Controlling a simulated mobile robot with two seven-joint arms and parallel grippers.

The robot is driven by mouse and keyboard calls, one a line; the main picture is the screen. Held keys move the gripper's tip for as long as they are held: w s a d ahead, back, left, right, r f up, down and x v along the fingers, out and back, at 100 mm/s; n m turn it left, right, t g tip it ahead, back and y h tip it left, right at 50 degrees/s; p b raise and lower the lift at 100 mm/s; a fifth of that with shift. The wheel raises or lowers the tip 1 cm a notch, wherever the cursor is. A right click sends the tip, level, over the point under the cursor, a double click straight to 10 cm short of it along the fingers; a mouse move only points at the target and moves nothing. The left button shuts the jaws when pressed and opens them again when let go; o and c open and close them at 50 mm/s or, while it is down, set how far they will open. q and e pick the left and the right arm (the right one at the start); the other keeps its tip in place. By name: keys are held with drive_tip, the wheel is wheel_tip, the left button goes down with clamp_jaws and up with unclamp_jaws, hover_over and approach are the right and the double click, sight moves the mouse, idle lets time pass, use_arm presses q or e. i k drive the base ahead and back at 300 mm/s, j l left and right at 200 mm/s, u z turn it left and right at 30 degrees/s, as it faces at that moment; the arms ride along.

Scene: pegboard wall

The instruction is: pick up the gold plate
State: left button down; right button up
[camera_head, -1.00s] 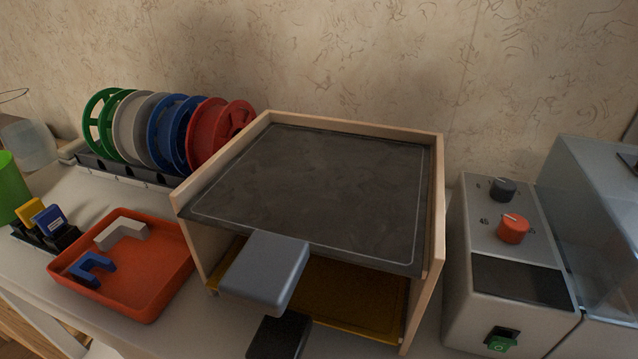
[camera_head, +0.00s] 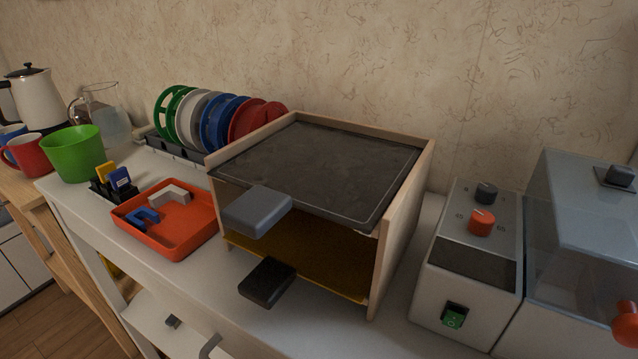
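The gold plate (camera_head: 310,258) lies flat on the lower level of an open-fronted wooden rack (camera_head: 397,235). A black block-shaped tab (camera_head: 267,283) sticks out at its front and looks like its handle. Above it, a dark grey plate (camera_head: 318,170) covers the rack's top, with a grey tab (camera_head: 257,212) at its front edge. The upper plate and grey tab hide the back and part of the left of the gold plate. Neither of my grippers is in view.
A red tray (camera_head: 180,235) with small brackets stands left of the rack. Several discs stand in a holder (camera_head: 180,148) behind it. A grey machine (camera_head: 465,262) with knobs is close on the right. A green cup (camera_head: 75,153) stands far left. The rack's front is unobstructed.

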sight(336, 258)
drive_tip(key=k+l+z, duration=0.1)
drive_tip(key=l+z, duration=0.2)
drive_tip(key=z, duration=0.15)
drive_tip(key=k+l+z, duration=0.1)
drive_tip(key=l+z, duration=1)
drive_tip(key=z, duration=0.2)
drive_tip(key=i+l+z, duration=0.1)
drive_tip(key=l+z, duration=0.35)
drive_tip(key=i+l+z, duration=0.15)
drive_tip(key=z, duration=0.3)
drive_tip(key=i+l+z, duration=0.2)
drive_tip(key=z, duration=0.2)
drive_tip(key=i+l+z, duration=0.25)
drive_tip(key=z, duration=0.2)
drive_tip(key=l+u, duration=0.15)
drive_tip(key=u, duration=4.35)
drive_tip(key=i+z, duration=0.2)
drive_tip(key=i, duration=0.25)
drive_tip(key=i+j+z, duration=0.25)
drive_tip(key=i, duration=0.2)
drive_tip(key=i+j+z, duration=0.2)
drive_tip(key=i, duration=0.25)
drive_tip(key=i+l, duration=0.05)
